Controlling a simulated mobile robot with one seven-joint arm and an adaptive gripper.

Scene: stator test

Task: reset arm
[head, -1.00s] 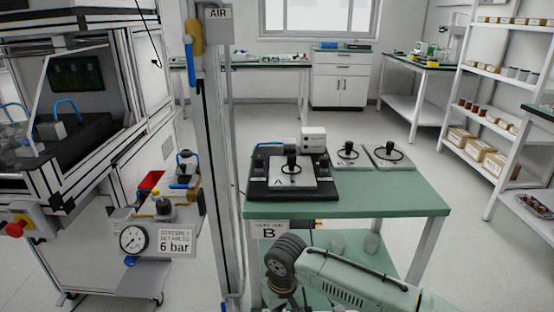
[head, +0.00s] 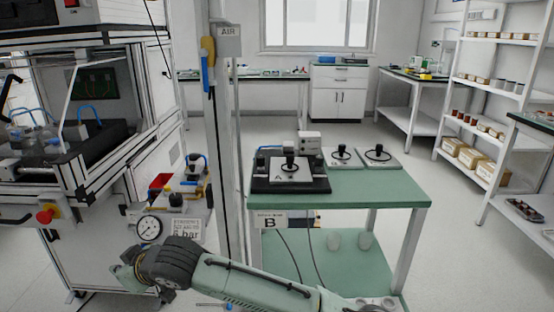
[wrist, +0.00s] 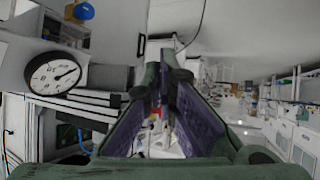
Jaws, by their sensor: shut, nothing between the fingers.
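My arm (head: 255,283) reaches from the lower right to the left across the bottom of the head view, in front of the green table. My gripper (head: 122,278) is at its left end, low in front of the pressure gauge's panel and partly hidden by the wrist. In the wrist view my gripper (wrist: 165,78) shows two green fingers with purple inner pads, shut with nothing held. The pressure gauge (wrist: 53,74) shows to the left of the fingers there, and also in the head view (head: 149,229).
A grey post (head: 224,150) with an AIR sign stands between the machine frame (head: 98,165) and the green table (head: 390,190). The table carries a black fixture (head: 290,186) and joystick-like devices. White shelves (head: 500,85) stand at right. Floor between table and shelves is clear.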

